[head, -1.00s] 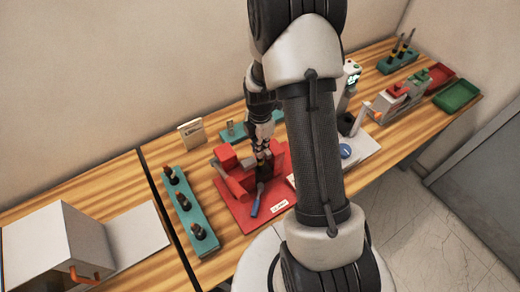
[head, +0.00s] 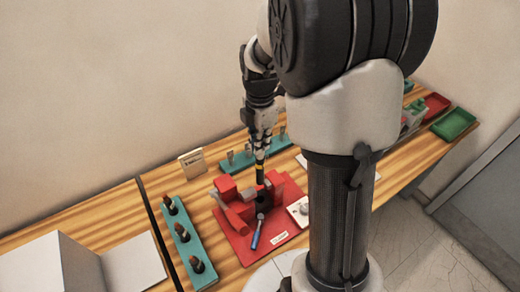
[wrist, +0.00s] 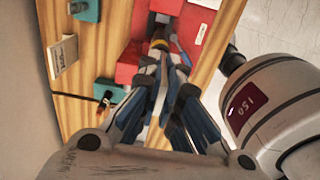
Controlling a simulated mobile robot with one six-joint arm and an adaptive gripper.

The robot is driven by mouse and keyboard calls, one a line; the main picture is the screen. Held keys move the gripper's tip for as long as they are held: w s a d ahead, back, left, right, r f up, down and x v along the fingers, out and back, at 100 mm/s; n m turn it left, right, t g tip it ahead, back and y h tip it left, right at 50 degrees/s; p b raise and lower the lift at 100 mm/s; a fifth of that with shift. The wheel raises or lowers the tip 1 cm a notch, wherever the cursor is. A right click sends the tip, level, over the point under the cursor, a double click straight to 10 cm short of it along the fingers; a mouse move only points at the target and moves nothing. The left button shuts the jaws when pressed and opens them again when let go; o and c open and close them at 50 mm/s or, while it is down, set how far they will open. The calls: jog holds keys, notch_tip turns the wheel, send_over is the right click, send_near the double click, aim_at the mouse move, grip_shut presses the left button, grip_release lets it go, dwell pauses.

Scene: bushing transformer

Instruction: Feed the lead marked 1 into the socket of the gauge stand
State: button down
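My gripper (head: 262,142) is above the red clamp fixture (head: 230,215) in the head view. Its fingers are closed around a slim dark lead with a yellow band (head: 260,172), which hangs upright above the fixture. In the wrist view my gripper (wrist: 168,88) has the yellow-banded end (wrist: 158,44) beyond its fingertips, over the red fixture. No number can be read on the lead. The fixture has a dark round part in its middle and a blue-handled lever (head: 255,232) in front. The gauge stand cannot be made out now; my arm covers that part of the bench.
A teal rack with several dark, brown-tipped pieces (head: 188,245) stands left of the fixture. Another teal rack (head: 238,160) and a small sign (head: 192,162) are behind. Red (head: 436,104) and green (head: 455,124) trays lie far right. A white box (head: 50,265) stands at left.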

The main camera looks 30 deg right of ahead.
jog(key=shift+r+p, duration=2.65)
jog(key=shift+r, duration=1.2)
jog(key=shift+f, duration=0.1)
